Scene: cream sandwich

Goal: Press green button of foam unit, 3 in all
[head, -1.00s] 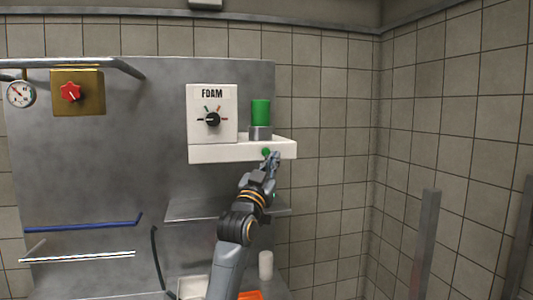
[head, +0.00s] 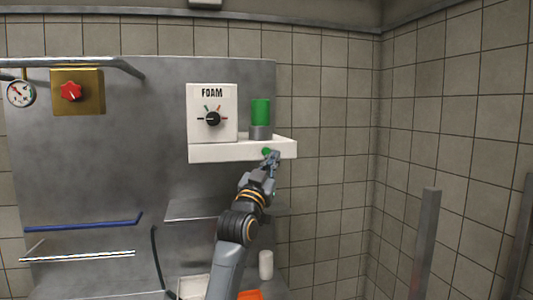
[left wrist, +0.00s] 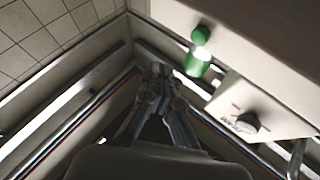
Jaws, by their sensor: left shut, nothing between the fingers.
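The white foam unit (head: 212,98) is on the metal wall panel, with a black dial and the label FOAM. Its white ledge (head: 215,153) carries a green button (head: 266,151) on the front face. The button also shows as a round green knob in the left wrist view (left wrist: 201,35). A green cylinder (head: 261,112) stands on a grey base on the ledge; it also shows in the left wrist view (left wrist: 197,65). My left gripper (head: 272,157) is shut and empty, its tips just right of and below the button. In the left wrist view they look apart from it.
A metal shelf (head: 195,210) is below the unit. A white cup (head: 266,264) and an orange item (head: 250,295) are lower down. A gauge (head: 20,94) and a brass box with a red knob (head: 70,92) are at the left. The tiled wall at right is clear.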

